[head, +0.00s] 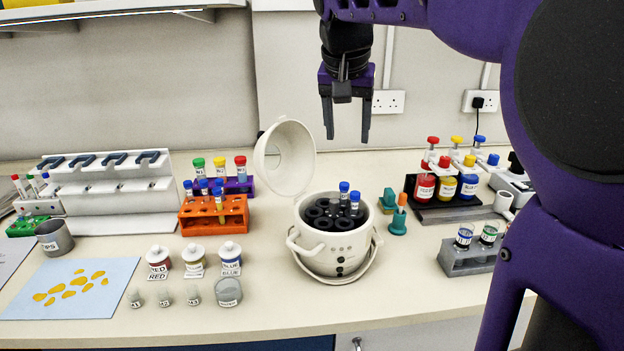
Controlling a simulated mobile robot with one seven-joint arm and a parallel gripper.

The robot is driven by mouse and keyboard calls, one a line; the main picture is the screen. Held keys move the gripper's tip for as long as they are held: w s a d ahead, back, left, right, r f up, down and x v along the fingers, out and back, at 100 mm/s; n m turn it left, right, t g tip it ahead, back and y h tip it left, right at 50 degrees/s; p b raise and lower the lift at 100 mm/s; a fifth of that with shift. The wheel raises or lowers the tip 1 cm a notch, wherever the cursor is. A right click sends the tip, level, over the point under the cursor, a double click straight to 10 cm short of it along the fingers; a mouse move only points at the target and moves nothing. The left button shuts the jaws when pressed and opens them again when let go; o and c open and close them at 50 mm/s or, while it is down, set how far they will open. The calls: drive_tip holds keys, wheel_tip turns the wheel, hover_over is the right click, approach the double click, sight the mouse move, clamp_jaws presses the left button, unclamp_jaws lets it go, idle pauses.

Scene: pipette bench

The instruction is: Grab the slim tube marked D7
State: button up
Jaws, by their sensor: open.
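My gripper (347,138) is open and empty, pointing down, high in front of the wall at the back of the bench. No tube label can be read clearly as D7. Slim blue-capped tubes (203,188) stand in the orange rack (232,222). Two more blue-capped tubes (355,203) stand in the white centrifuge (330,245), whose lid (290,160) is open. Wider tubes with green, yellow and red caps (219,166) stand in the purple rack behind. My gripper is well above and apart from all of these.
A white pipette stand (105,190) is at the left. Labelled jars (194,262) stand at the front. Coloured bottles (446,187) and a grey rack with two vials (466,258) are at the right. A teal holder (397,224) stands beside the centrifuge. The front right-centre bench is clear.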

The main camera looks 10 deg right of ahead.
sight(344, 184)
drive_tip(key=b+x, duration=0.2)
drive_tip(key=x, duration=0.9)
drive_tip(key=shift+w+f, duration=0.1)
drive_tip(key=shift+f, duration=0.2)
drive_tip(key=shift+a+b+x, duration=0.2)
drive_tip(key=shift+x, duration=1.1)
drive_tip(key=shift+a+b+x, duration=0.15)
drive_tip(key=shift+b+x, duration=0.05)
drive_tip(key=shift+x, duration=1.15)
clamp_jaws()
